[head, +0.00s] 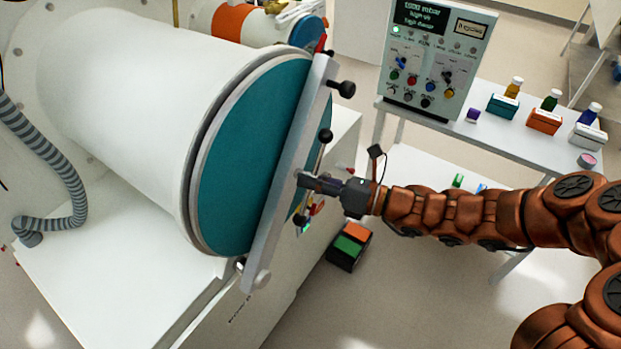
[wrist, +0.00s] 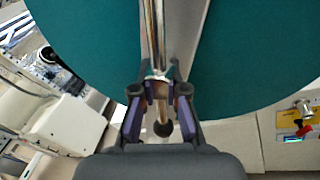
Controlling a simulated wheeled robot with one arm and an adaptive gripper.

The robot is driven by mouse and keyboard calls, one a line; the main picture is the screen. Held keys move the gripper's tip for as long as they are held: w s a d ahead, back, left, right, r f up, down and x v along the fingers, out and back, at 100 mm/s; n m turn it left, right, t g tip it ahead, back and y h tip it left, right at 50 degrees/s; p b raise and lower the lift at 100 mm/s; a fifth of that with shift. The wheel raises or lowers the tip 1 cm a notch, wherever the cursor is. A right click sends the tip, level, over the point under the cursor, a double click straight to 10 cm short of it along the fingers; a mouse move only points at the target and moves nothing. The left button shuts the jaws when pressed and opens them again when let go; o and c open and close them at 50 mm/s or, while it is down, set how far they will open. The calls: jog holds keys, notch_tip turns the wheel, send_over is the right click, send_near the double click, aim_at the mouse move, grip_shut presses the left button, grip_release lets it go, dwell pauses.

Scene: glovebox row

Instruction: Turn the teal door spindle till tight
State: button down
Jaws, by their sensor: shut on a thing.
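The teal door (head: 250,155) is a large round disc closing the end of a white cylinder, with a pale grey bar (head: 285,180) across its face. It fills the upper part of the wrist view (wrist: 90,40). The spindle's shiny metal rod (wrist: 153,35) runs upright in the wrist view, with a dark ball (wrist: 162,129) below my fingers. In the head view a black knob (head: 325,136) shows above my gripper (head: 306,181). My gripper is shut on the spindle rod, with its fingers (wrist: 160,90) on either side of it. The spindle's hub is hidden.
A second, smaller port with a blue door (head: 308,45) is behind. A control panel (head: 436,55) and a white table (head: 480,118) with bottles and boxes stand right. A black box with orange and green parts (head: 349,246) is on the floor below.

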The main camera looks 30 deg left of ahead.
jog(key=c, duration=1.2)
grip_release()
jog(key=v, duration=1.2)
